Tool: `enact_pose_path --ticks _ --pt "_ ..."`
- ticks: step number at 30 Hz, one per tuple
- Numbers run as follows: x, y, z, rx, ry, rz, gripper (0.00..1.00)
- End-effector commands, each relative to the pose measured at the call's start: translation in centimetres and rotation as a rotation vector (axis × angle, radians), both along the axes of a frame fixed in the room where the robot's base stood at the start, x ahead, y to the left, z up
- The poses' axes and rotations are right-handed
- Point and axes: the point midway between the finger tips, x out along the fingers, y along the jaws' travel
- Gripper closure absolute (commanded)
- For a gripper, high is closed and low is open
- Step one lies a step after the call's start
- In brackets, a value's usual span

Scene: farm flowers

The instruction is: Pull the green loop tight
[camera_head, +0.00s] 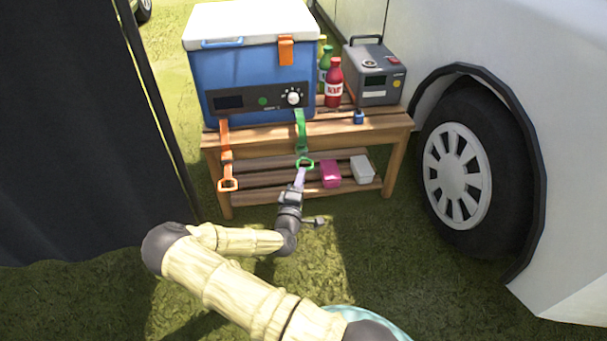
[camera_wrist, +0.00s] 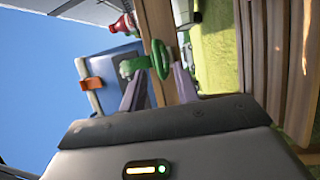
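The green loop (camera_head: 304,163) hangs at the end of a green strap (camera_head: 301,132) down the front of a blue cooler (camera_head: 252,75) with a white lid. My gripper (camera_head: 300,174) reaches up to the loop from below. In the wrist view the green loop (camera_wrist: 162,60) is at the fingertips of my gripper (camera_wrist: 158,76), with the strap running off to its left. The two fingers stand apart, one on each side. Whether they touch the loop is unclear.
The cooler stands on a slatted wooden bench (camera_head: 352,127). An orange loop (camera_head: 228,185) hangs at left. Bottles (camera_head: 333,83) and a grey device (camera_head: 373,75) stand at right. A vehicle wheel (camera_head: 457,175) is right; grass is in front.

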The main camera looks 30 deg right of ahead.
Motion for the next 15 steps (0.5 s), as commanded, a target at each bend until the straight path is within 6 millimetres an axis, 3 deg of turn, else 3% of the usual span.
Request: enact_pose_path --ticks 6,15 --pt "2.6 -2.1 0.3 0.002 -0.003 -0.001 0.69" --pt "3.4 -2.7 0.7 -0.001 0.001 0.001 0.69"
